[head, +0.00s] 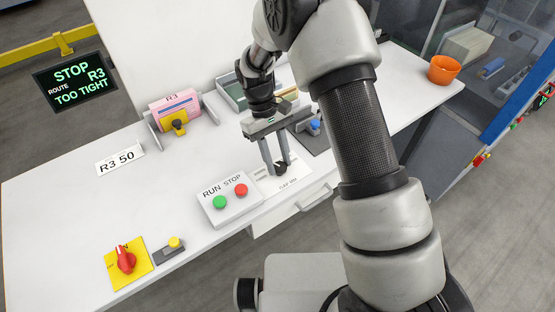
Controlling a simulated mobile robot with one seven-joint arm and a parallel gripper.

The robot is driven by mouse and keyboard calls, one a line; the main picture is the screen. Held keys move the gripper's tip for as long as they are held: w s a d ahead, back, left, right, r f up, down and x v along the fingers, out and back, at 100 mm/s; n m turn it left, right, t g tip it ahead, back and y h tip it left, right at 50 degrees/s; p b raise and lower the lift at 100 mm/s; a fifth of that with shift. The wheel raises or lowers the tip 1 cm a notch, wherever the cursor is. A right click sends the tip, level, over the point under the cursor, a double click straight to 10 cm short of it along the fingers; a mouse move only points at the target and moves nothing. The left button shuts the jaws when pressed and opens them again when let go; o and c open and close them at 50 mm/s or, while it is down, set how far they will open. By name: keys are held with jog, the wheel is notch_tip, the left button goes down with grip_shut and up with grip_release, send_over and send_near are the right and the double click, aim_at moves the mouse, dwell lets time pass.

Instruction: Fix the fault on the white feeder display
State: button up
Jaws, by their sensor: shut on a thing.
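A dark display (75,81) at the upper left reads "STOP ROUTE R3 TOO TIGHT" in green letters. My gripper (279,168) points down over the front of the white table (70,215). Its fingers are shut on a small black knob (281,172) on a white marked plate (268,180); the fingers partly hide the knob, and the plate's small print is unreadable. A pink stack (174,106) labelled R3 stands in a grey holder with a yellow clamp and dark knob (177,126). A card (120,158) reads "R3 50".
A RUN/STOP box (229,201) with green and red buttons sits close left of my gripper. A red rotary switch (125,260) and a yellow button (174,242) are at the front left. A tray (231,93) and an orange bowl (443,69) stand farther back. The left table is mostly clear.

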dwell(0.4)
jog(key=o, duration=1)
jog(key=v, duration=1.7)
jog(key=shift+r, duration=0.3)
